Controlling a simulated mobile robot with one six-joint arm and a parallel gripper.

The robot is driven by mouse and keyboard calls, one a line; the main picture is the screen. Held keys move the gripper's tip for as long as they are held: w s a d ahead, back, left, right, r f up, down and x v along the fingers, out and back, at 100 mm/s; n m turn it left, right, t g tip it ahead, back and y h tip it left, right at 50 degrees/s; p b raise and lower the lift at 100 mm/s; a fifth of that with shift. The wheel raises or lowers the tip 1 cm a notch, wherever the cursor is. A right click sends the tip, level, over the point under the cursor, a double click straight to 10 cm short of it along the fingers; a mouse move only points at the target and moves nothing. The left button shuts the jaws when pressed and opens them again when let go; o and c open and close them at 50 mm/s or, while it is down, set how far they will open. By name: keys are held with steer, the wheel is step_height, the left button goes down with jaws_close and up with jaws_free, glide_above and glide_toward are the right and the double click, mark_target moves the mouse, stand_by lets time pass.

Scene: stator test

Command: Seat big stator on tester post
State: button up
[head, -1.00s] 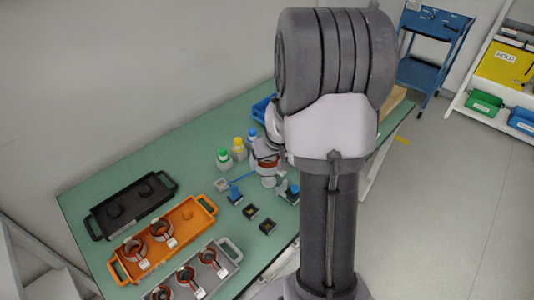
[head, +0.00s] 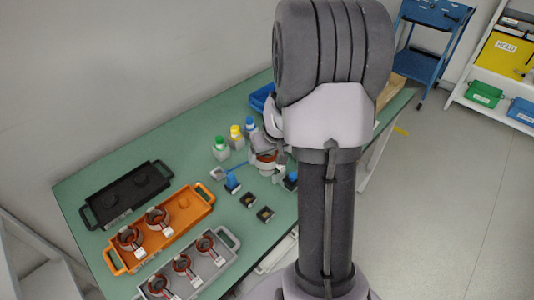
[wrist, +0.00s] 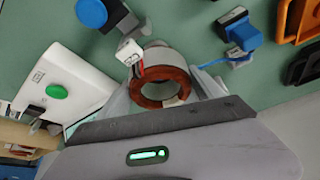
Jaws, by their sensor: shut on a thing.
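My gripper (wrist: 163,100) is shut on the big stator (wrist: 177,75), a ring with a red-brown winding and a pale outer body. The fingers lie on both sides of it, and a white tag with red and black leads hangs at its edge. In the head view the held stator (head: 265,157) shows small beside my arm, above the green table. The tester post cannot be made out; the stator and gripper may hide it. A white box with a green button (wrist: 57,91) is left of the gripper in the wrist view.
Two blue-topped fixtures (wrist: 91,12) (wrist: 243,33) stand close by. Bottles (head: 221,148) stand behind. An orange tray (head: 190,224) and a grey tray (head: 228,262) hold more stators; a black tray (head: 98,205) lies beyond. Small black blocks (head: 248,201) sit on the table (head: 120,165).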

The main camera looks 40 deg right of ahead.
steer(key=shift+f+b, duration=1.85)
steer(key=shift+b, duration=0.25)
steer(key=o, duration=2.1)
steer(key=p+v, duration=0.7)
steer(key=v, duration=1)
steer(key=shift+s+r, duration=0.15)
steer(key=shift+r, duration=0.05)
steer(key=shift+a, duration=0.1)
